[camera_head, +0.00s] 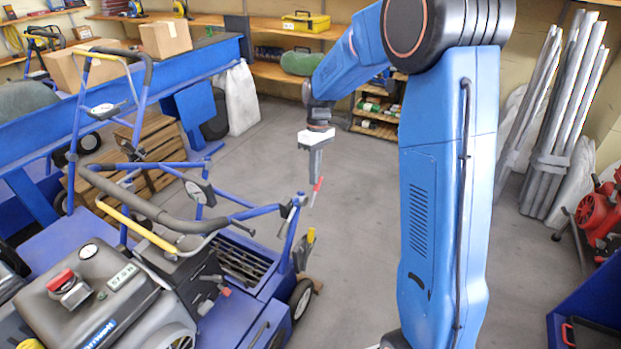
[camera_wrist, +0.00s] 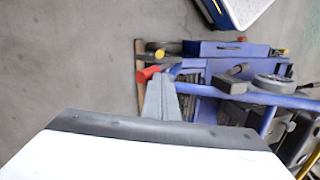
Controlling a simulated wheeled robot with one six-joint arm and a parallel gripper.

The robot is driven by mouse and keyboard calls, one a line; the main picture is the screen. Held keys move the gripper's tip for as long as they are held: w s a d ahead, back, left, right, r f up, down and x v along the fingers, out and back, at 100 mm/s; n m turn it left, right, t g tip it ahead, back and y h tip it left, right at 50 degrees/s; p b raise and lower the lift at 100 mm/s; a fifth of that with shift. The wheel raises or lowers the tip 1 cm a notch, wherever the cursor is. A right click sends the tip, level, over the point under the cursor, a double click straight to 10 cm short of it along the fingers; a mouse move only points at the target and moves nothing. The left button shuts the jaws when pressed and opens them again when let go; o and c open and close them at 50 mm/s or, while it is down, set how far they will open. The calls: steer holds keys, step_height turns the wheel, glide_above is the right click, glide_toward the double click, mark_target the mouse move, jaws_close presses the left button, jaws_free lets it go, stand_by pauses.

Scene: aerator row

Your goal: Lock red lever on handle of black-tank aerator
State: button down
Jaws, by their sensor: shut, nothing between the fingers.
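The black-tank aerator stands at the lower left of the head view, with its dark fuel tank (camera_head: 88,258) and red cap. Its blue handle (camera_head: 255,211) has a curved dark grip and runs right toward a post. The red lever (camera_head: 317,188) sticks up at the right end of that handle; it also shows in the wrist view (camera_wrist: 147,74), right beside the fingertips. My gripper (camera_head: 315,172) points down, shut and empty, with its tips at or just above the lever. In the wrist view the fingers (camera_wrist: 161,98) partly cover the handle end; I cannot tell whether they touch the lever.
A yellow-tipped lever (camera_head: 310,237) stands below the handle on the aerator's right side. Another blue handle frame (camera_head: 78,125) rises at the left. Wooden crates (camera_head: 150,150) and a blue bench lie behind. Grey floor (camera_head: 350,210) is open right of the aerator.

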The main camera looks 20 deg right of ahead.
steer(key=w+d+f+g+y, duration=0.2)
steer(key=shift+d+g+y, duration=0.1)
steer(key=shift+g+y, duration=0.2)
steer(key=shift+w+d+f+g+y, duration=0.5)
steer(key=shift+w+f+g+y, duration=0.15)
steer(key=shift+g+y, duration=0.2)
steer(key=f, duration=0.2)
steer(key=w+d+f, duration=0.1)
steer(key=shift+d+f, duration=0.15)
steer(key=shift+f, duration=0.1)
steer(key=shift+r, duration=0.1)
steer(key=v, duration=1.2)
steer(key=shift+w, duration=0.55)
